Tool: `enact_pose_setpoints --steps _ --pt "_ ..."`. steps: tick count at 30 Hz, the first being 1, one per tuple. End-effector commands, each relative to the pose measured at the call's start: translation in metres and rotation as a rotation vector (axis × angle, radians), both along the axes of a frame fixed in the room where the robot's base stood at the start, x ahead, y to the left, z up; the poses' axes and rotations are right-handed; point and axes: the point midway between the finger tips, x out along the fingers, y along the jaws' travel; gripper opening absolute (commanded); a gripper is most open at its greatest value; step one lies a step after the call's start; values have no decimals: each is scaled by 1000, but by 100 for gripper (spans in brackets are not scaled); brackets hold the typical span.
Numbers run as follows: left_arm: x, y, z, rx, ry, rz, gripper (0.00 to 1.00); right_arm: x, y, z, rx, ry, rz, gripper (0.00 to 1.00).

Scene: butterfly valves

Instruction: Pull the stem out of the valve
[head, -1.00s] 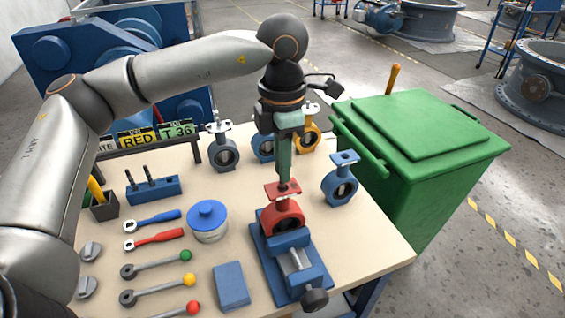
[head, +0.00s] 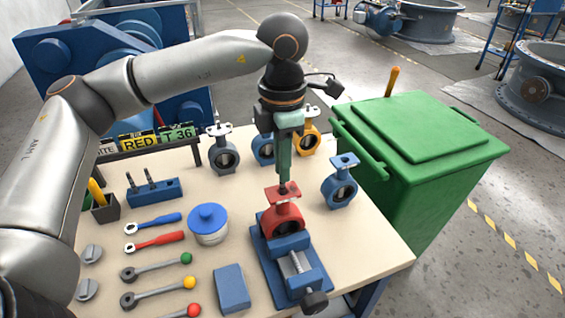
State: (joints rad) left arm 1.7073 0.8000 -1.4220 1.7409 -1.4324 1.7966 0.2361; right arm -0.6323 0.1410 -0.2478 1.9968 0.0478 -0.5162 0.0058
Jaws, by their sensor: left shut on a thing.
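The red butterfly valve (head: 283,219) is held upright in a blue vise (head: 292,262) near the front right of the workbench. Its red top flange faces up. My left gripper (head: 284,178) points straight down over the flange. It is shut on the valve's dark stem (head: 283,187), of which only a short piece shows between the fingers and the flange. The rest of the stem is hidden by the fingers and the valve. My right gripper is out of view.
Blue, grey and orange valves (head: 340,185) stand along the bench's back and right. A blue-lidded tin (head: 208,222), wrenches and handles lie left of the vise. A green bin (head: 425,150) stands right of the bench. A sign rack (head: 150,145) is at the back left.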

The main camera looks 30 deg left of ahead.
Motion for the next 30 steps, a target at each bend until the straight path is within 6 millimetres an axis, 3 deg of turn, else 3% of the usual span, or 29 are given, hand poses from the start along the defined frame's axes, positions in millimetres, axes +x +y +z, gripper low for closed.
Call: enact_pose_setpoints --steps 30 --pt "1 0 13 -3 -7 0 0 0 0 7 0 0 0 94"
